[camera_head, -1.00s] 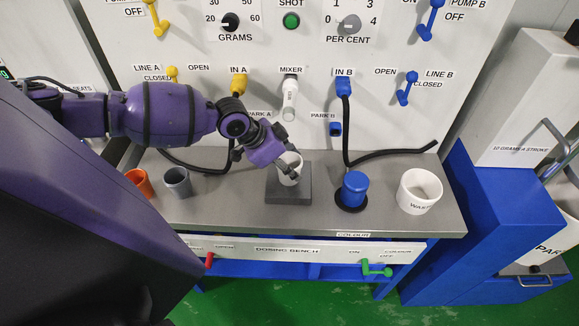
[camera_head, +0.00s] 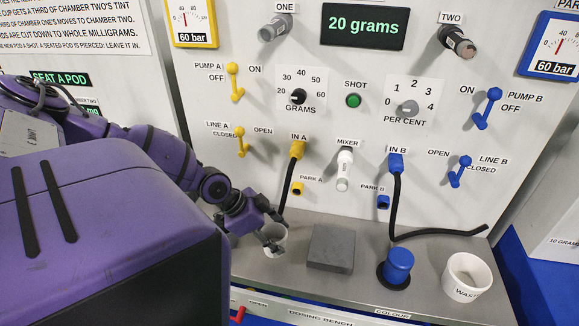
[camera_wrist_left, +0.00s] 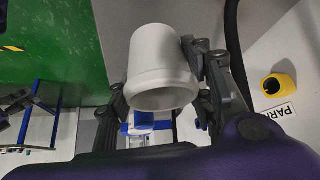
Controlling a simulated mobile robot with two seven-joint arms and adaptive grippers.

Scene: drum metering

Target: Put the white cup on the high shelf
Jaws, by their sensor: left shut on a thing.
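The white cup (camera_head: 275,240) is in my left gripper (camera_head: 268,236), just left of the grey block (camera_head: 331,250) in the head view. How far it is above the bench is hard to judge. In the left wrist view the cup (camera_wrist_left: 160,62) sits between the two fingers of my left gripper (camera_wrist_left: 161,85), with its open rim toward the camera. The grey block is bare. My right gripper is not in view. I cannot make out a high shelf in these frames.
On the bench stand a blue-capped item (camera_head: 397,263) and a white waste cup (camera_head: 467,276) at right. A black hose (camera_head: 395,205) hangs from IN B. The upright panel (camera_head: 340,120) behind carries levers, knobs and a 20 grams display (camera_head: 364,25).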

